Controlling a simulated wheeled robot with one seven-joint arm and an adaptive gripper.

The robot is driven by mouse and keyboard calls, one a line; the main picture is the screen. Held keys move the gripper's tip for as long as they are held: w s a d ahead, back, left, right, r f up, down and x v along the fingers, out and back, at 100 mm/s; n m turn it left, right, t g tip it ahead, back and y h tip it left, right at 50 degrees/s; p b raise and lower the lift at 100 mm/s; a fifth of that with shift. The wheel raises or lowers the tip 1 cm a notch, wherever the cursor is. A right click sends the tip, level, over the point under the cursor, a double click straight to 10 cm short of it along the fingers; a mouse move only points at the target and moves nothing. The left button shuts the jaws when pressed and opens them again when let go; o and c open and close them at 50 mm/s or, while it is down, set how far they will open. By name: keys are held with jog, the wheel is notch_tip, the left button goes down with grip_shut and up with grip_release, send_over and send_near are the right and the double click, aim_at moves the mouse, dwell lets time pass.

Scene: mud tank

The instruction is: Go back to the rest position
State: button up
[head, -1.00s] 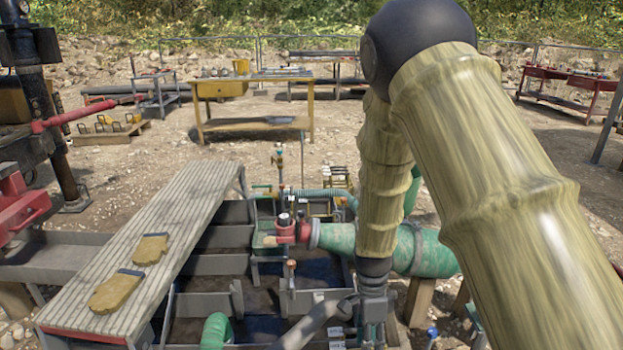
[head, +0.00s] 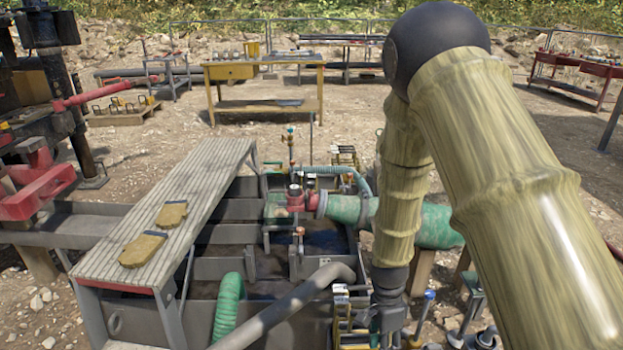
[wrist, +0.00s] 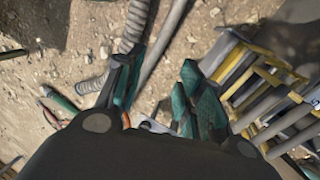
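My gripper (head: 388,320) hangs low at the right end of the mud tank (head: 208,266) in the head view, below my bent arm. Its fingertips are hard to make out there. In the wrist view my gripper (wrist: 160,88) has its two teal-padded fingers apart. Stony ground shows between them, and I see nothing held. A small pale and orange shape shows low between the fingers, too blurred to name.
A grey walkway (head: 185,205) with two tan gloves (head: 143,250) crosses the tank. A green pipe (head: 345,208) and a grey hose (head: 285,308) lie near my arm. Yellow-and-grey racked parts (wrist: 265,85) sit right of my gripper. Open gravel lies beyond, before a yellow workbench (head: 262,86).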

jog(key=s+d+f+n+t, duration=0.1)
jog(key=s+d+f+n, duration=0.1)
jog(key=s+f+n, duration=0.55)
jog(key=s+d+f+n+t, duration=0.15)
jog(key=s+f, duration=0.25)
jog(key=s, duration=0.7)
jog(key=s+d+f+n, duration=0.1)
jog(key=s+f+n, duration=0.45)
jog(key=s, duration=0.35)
notch_tip(320, 180, up, 13)
jog(key=p, duration=1.3)
jog(key=shift+d, duration=0.2)
